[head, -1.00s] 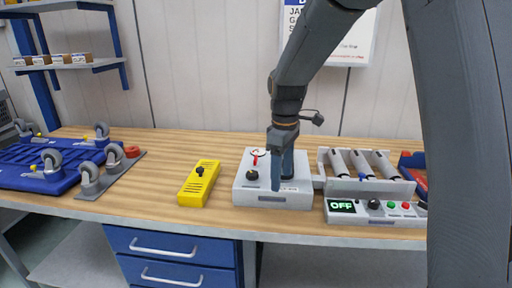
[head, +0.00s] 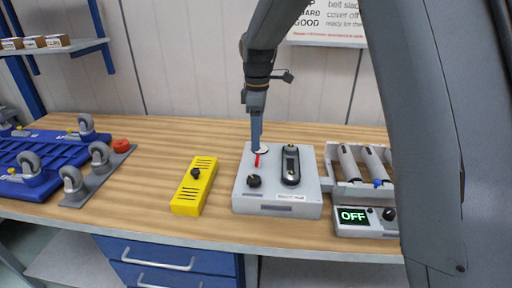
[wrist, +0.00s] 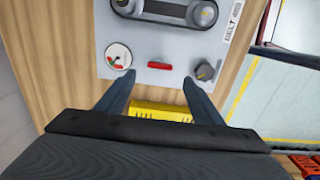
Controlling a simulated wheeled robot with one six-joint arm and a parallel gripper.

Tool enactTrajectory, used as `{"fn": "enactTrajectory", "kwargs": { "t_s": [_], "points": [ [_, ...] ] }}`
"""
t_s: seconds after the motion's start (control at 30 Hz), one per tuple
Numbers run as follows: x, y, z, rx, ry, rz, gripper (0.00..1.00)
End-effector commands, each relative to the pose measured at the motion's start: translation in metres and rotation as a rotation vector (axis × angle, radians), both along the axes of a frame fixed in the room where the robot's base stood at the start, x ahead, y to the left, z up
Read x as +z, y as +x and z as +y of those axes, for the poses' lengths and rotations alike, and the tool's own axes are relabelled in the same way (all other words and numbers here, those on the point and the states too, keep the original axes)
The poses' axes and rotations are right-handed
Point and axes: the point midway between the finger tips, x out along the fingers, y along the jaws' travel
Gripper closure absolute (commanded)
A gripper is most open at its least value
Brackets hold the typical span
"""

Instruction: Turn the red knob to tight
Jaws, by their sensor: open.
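The red knob (head: 257,160) is a small bar-shaped handle on the top of a light grey box (head: 277,206). In the wrist view the red knob (wrist: 159,66) lies lengthwise left to right. A round dial with a red mark (wrist: 119,57) is to its left, and a black knob (wrist: 205,71) to its right. My gripper (wrist: 159,76) is open and empty, with its fingertips on either side of the red knob's position in the picture. I cannot tell whether they touch the box. In the head view my gripper (head: 257,146) is just above the knob, partly covering the dial.
A dark belt window (head: 290,165) is on the same box. A yellow slotted cover (head: 194,187) lies to its left. A roller unit with an OFF display (head: 353,216) is to its right. Blue wheeled parts (head: 40,160) lie far left. Bare bench lies between.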

Motion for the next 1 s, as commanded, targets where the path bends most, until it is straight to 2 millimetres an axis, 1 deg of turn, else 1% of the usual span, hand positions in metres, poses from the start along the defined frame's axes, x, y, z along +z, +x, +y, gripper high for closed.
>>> {"fn": "enactTrajectory", "kwargs": {
  "t_s": [0.13, 0.4, 0.5, 0.7, 0.9, 0.93, 1.0],
  "points": [
    [-0.014, -0.001, -0.001, -0.002, -0.001, 0.004, 0.39],
    [-0.055, -0.001, -0.002, -0.003, -0.001, 0.003, 0.39],
    [-0.066, -0.001, -0.001, -0.003, 0.0, 0.003, 0.39],
    [-0.076, -0.001, 0.0, -0.001, 0.0, 0.001, 0.39],
    [-0.077, -0.001, 0.0, 0.0, 0.0, 0.001, 0.39],
    [-0.077, -0.001, 0.0, 0.0, 0.0, 0.001, 0.41],
    [-0.077, -0.001, 0.0, 0.0, 0.0, 0.001, 0.53]
  ]
}}
